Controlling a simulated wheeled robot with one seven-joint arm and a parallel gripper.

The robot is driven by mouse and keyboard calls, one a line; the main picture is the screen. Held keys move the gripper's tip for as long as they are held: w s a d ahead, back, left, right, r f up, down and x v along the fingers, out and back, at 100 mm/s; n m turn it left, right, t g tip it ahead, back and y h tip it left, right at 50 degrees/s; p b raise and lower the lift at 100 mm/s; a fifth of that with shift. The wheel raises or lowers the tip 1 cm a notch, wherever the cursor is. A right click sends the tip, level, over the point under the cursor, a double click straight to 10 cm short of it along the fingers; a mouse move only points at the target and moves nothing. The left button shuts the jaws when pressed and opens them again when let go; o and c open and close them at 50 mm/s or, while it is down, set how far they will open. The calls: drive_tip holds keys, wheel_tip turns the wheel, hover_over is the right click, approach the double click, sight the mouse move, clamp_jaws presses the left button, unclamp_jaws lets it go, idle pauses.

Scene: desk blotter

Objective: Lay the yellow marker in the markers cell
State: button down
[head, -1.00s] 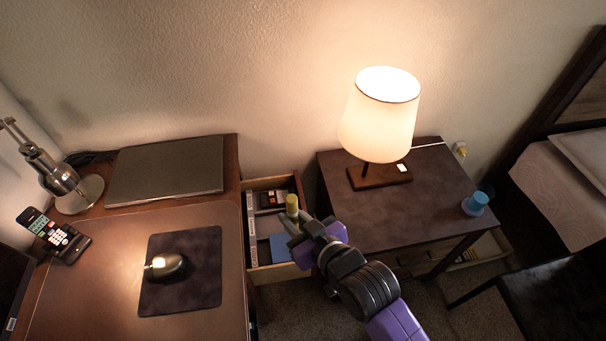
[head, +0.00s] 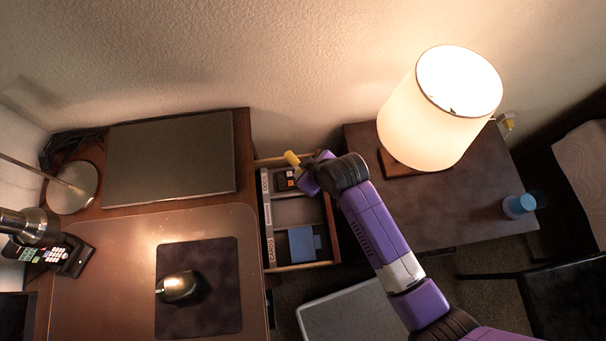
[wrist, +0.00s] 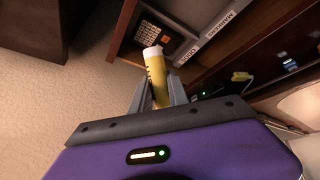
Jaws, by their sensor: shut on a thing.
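The yellow marker (head: 291,158) is in my gripper (head: 303,172), above the back end of the open drawer (head: 333,235). In the wrist view the marker (wrist: 156,78) stands out between the two fingers (wrist: 157,98), its pale end pointing away from my gripper. The drawer is split into cells, with label strips along its left side. One strip reads MARKERS (wrist: 224,22) in the wrist view; which cell it belongs to is hard to tell. A middle cell (head: 292,211) looks empty. My gripper and arm cover part of the drawer's back right.
A dark gadget with an orange part (head: 284,181) lies in the back cell, and a blue item (head: 302,244) in the front cell. The desk (head: 120,265) is left of the drawer; a nightstand (head: 445,215) with a lit lamp (head: 435,110) is right.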

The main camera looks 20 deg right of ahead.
drive_tip(key=s+a+f+n+g+h+p, duration=0.2)
drive_tip(key=s+a+f+n+g+h, duration=0.1)
drive_tip(key=s+f+n+h, duration=0.3)
drive_tip(key=shift+s+f+n+g+h, duration=0.45)
drive_tip(key=shift+s+n+g, duration=0.35)
drive_tip(key=shift+s+n, duration=0.4)
drive_tip(key=shift+w+r+p, duration=0.15)
drive_tip(key=shift+r+p, duration=0.05)
drive_tip(key=shift+p, duration=0.1)
drive_tip(key=shift+f+b, duration=3.45)
drive_tip(key=shift+f, duration=0.9)
drive_tip(key=c, duration=1.2)
unclamp_jaws()
